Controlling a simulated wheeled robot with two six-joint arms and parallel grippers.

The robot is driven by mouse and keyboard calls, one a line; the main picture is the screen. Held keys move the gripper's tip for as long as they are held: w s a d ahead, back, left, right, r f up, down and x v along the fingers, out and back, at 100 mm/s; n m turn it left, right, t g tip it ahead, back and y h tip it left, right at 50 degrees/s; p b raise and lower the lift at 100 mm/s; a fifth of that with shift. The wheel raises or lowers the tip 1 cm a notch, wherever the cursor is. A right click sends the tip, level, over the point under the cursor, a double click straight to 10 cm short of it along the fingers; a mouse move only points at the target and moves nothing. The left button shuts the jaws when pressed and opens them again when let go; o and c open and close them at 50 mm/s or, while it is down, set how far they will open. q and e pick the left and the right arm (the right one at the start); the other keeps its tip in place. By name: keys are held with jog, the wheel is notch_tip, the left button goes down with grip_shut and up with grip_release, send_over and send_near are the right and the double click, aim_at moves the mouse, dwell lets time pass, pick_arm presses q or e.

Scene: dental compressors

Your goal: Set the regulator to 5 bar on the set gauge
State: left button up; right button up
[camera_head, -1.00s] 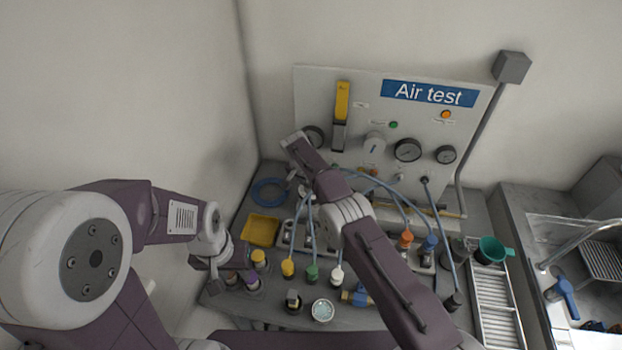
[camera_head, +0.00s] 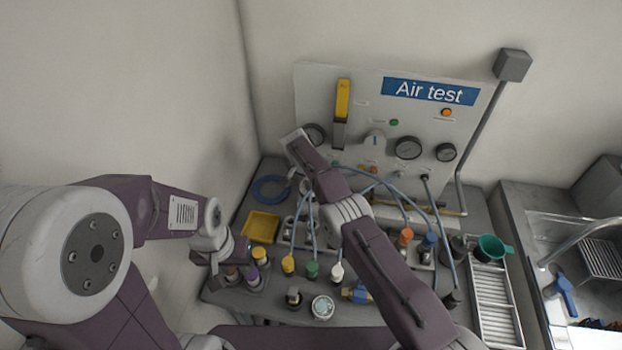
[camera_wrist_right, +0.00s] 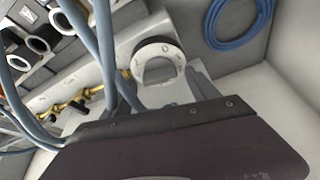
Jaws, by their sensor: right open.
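The upright panel (camera_head: 360,85) marked "Air test" carries a white round knob (camera_head: 375,138), probably the regulator. Right of it are a larger dial gauge (camera_head: 408,148) and a smaller one (camera_head: 446,152); another gauge (camera_head: 315,134) is partly behind my right arm. Their readings and labels are too small to tell. My right gripper (camera_wrist_right: 176,90) is open, beside a white ring-shaped part (camera_wrist_right: 158,62) with dark marks; I cannot tell whether they touch. In the head view my right wrist hides its fingers, left of the knob. My left gripper (camera_head: 214,262) hangs low at the bench's left; its jaws are unclear.
Blue hoses (camera_head: 400,205) arch in front of the panel. A blue hose coil (camera_head: 270,188) and yellow tray (camera_head: 262,227) lie at the left. Several capped fittings (camera_head: 312,270) crowd the front. A green funnel (camera_head: 492,247) and sink are at the right.

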jog(key=shift+p+v, duration=1.95)
jog(key=shift+p, duration=3.7)
jog(key=p+v, duration=0.5)
jog(key=p, duration=0.5)
jog(key=shift+s, duration=0.1)
